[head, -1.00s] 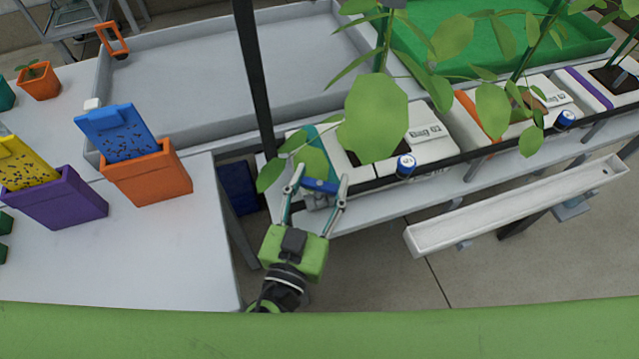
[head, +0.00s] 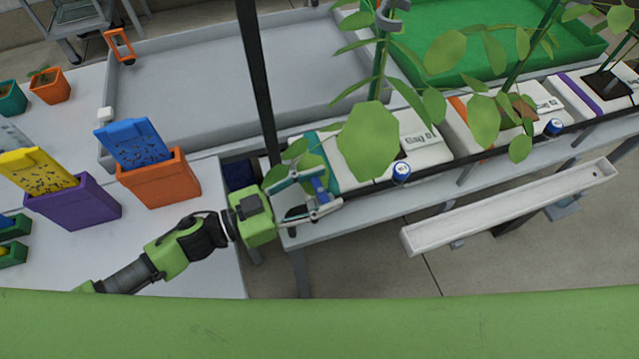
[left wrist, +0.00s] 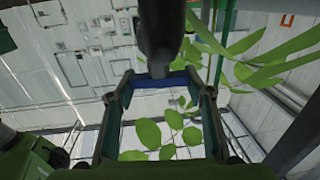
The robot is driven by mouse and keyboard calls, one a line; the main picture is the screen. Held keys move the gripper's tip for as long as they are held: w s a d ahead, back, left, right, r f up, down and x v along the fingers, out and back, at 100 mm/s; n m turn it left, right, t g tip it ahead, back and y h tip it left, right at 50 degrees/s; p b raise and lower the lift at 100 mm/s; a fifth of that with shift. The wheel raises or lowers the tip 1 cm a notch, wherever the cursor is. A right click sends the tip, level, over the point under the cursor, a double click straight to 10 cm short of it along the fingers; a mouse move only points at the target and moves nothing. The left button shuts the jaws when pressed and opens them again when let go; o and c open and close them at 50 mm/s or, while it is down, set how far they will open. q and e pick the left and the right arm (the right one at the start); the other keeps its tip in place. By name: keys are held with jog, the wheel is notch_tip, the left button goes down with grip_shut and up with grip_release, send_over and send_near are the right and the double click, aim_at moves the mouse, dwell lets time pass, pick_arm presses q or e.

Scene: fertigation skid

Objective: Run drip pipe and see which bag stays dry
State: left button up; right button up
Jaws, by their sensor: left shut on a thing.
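My left gripper (head: 328,189) comes in from the left and is shut on a blue valve handle (head: 319,187) at the near end of the black drip pipe (head: 470,155). In the left wrist view the handle (left wrist: 160,83) spans between the fingertips. White grow bags stand in a row behind the pipe: a teal-striped one (head: 418,146), an orange-striped one (head: 541,96) and a purple-striped one (head: 590,95). Blue-capped fittings (head: 401,172) (head: 553,128) sit along the pipe. Leaves hide parts of the bags; I see no water. My right gripper is out of view.
A white gutter (head: 510,208) hangs in front of the bench. On the left table stand an orange pot (head: 160,182) with a blue card and a purple pot (head: 75,207) with a yellow card.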

pick_arm(q)
jog(key=shift+m+g+h, duration=0.4)
jog(key=shift+m+g, duration=0.3)
jog(key=shift+g, duration=0.4)
jog(key=o, duration=1.1)
jog(key=shift+w+d+f, duration=0.1)
jog(key=shift+o, duration=0.2)
jog(key=v, duration=1.2)
